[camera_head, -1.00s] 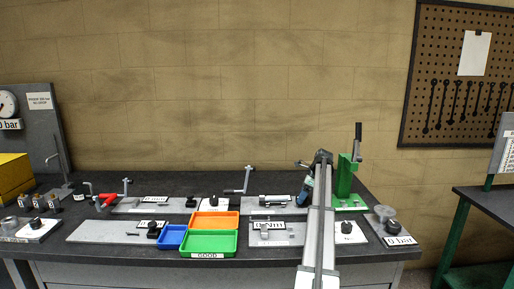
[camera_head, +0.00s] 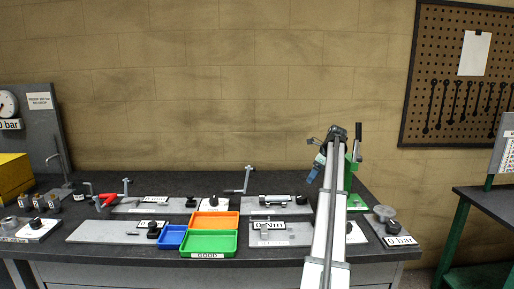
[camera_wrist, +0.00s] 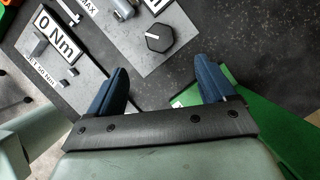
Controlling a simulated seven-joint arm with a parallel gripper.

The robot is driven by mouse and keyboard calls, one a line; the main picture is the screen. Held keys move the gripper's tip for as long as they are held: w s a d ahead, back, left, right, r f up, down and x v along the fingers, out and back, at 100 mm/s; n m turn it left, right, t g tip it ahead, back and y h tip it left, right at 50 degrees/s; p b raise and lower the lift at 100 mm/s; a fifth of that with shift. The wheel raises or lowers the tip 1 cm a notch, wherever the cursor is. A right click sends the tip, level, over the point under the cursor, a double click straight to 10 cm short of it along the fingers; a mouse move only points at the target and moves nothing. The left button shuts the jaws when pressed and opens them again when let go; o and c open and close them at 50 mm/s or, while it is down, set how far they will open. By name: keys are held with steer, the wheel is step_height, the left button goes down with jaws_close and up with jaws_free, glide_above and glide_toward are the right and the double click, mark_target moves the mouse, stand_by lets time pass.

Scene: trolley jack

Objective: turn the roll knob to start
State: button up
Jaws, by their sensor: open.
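A black faceted knob with a white pointer line (camera_wrist: 160,38) sits on a grey plate beyond my fingertips in the wrist view. It appears to be the knob at the right end of the back plate in the head view (camera_head: 301,200). I cannot read a label that marks it as the roll knob. My gripper (camera_wrist: 165,75) has its two blue fingers spread wide, with nothing between them. In the head view my gripper (camera_head: 315,168) hangs above the bench, up and right of that knob, and apart from it.
A plate with a "0 Nm" display (camera_wrist: 57,38) lies left of the knob. The green press (camera_head: 351,180) stands close right of my gripper; its green base (camera_wrist: 265,130) shows too. Orange (camera_head: 236,219), blue and green trays and other knobs stand on the bench.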

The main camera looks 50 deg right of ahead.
steer(key=w+r+n+t+h, duration=0.15)
steer(key=w+h, duration=0.55)
steer(key=w, duration=0.8)
steer(key=w+a+r+n+t+h, duration=0.1)
steer(key=w+a+r+t+h, duration=0.1)
steer(key=w, duration=0.5)
steer(key=w+a+r+n+t+h, duration=0.2)
steer(key=w+a+r, duration=0.2)
steer(key=w, duration=0.3)
